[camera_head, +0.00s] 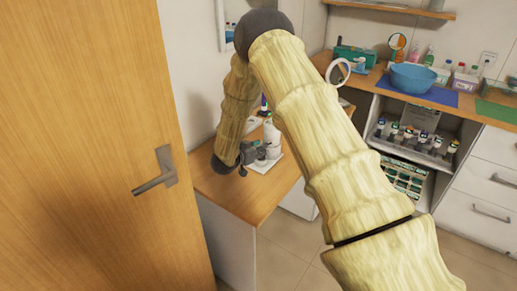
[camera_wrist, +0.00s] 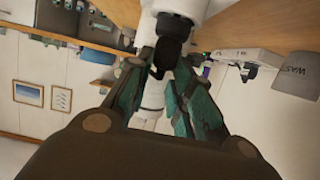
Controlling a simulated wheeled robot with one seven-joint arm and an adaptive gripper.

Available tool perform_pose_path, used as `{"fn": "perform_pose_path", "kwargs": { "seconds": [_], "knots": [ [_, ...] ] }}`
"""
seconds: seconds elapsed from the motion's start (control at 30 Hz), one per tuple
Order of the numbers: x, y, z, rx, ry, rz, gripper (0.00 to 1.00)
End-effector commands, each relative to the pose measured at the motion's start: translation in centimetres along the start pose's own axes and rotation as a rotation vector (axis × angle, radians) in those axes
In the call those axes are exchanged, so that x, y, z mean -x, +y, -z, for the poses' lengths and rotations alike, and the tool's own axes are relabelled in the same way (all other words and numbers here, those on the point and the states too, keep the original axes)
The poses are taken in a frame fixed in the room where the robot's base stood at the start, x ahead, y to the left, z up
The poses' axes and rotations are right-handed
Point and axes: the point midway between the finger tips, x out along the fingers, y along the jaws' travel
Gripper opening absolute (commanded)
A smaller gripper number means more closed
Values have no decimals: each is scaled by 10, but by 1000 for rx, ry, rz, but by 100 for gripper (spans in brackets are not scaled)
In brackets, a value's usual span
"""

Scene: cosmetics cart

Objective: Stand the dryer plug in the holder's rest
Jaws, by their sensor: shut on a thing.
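My gripper (camera_head: 245,160) is low over the left wooden counter, beside a white bottle (camera_head: 271,136). In the wrist view, my gripper (camera_wrist: 165,65) has its green fingers closed around a small black piece (camera_wrist: 172,35), which looks like the dryer plug. A white rounded body (camera_wrist: 185,7) lies right by the black piece at the top of that view; I cannot tell whether they touch. A white cylinder (camera_wrist: 153,98) shows between and behind the fingers. The holder's rest cannot be made out clearly in either view, and my arm covers part of the counter.
A pale mat (camera_head: 274,164) lies on the left counter (camera_head: 220,191) under the gripper. A round mirror (camera_head: 338,72) stands behind my arm. The right counter holds a blue bowl (camera_head: 412,78) and bottles. A wooden door (camera_head: 90,150) fills the left side.

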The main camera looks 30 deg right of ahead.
Motion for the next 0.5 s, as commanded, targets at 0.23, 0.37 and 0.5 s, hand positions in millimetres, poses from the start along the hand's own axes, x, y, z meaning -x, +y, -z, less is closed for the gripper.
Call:
{"fn": "perform_pose_path", "kwargs": {
  "seconds": [0.23, 0.37, 0.5],
  "knots": [
    [-2, 0, -5, 0, 0, 0, 0],
    [-2, 0, -8, 0, 0, 0, 0],
    [-3, 0, -10, 0, 0, 0, 0]
  ]
}}
